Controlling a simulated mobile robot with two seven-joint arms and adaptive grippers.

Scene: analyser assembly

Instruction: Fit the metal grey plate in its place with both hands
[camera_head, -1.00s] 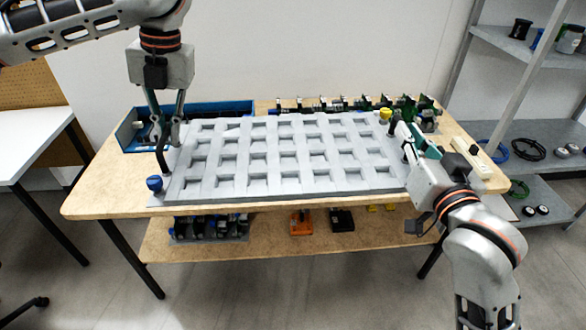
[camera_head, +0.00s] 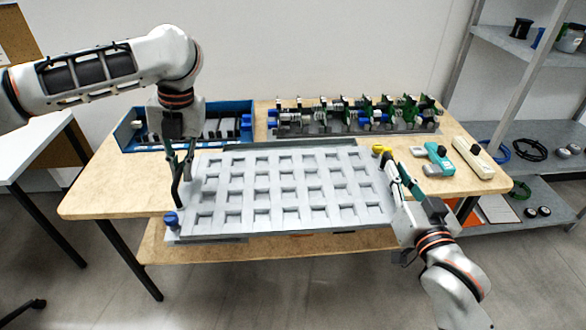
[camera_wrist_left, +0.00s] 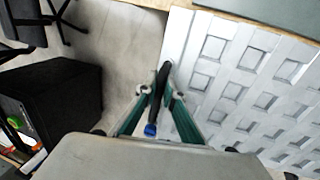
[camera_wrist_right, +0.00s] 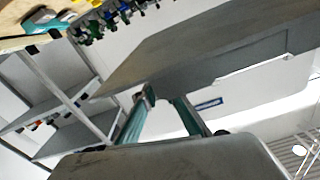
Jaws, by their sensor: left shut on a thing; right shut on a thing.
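The metal grey plate (camera_head: 285,190), a wide sheet with rows of square openings, is held between my two grippers over the front of the table. A blue knob (camera_head: 170,219) is at its front left corner and a yellow knob (camera_head: 379,149) at its back right. My left gripper (camera_head: 177,198) is shut at the plate's left end; in the left wrist view a black bar with a blue tip (camera_wrist_left: 150,130) lies between the fingers. My right gripper (camera_head: 393,172) is shut at its right end.
A rack with several green and black modules (camera_head: 350,115) stands at the back of the wooden table (camera_head: 90,190). A blue tray (camera_head: 128,137) is at back left. A teal tool (camera_head: 437,158) and a cream tool (camera_head: 473,156) lie at right. A shelf unit stands further right.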

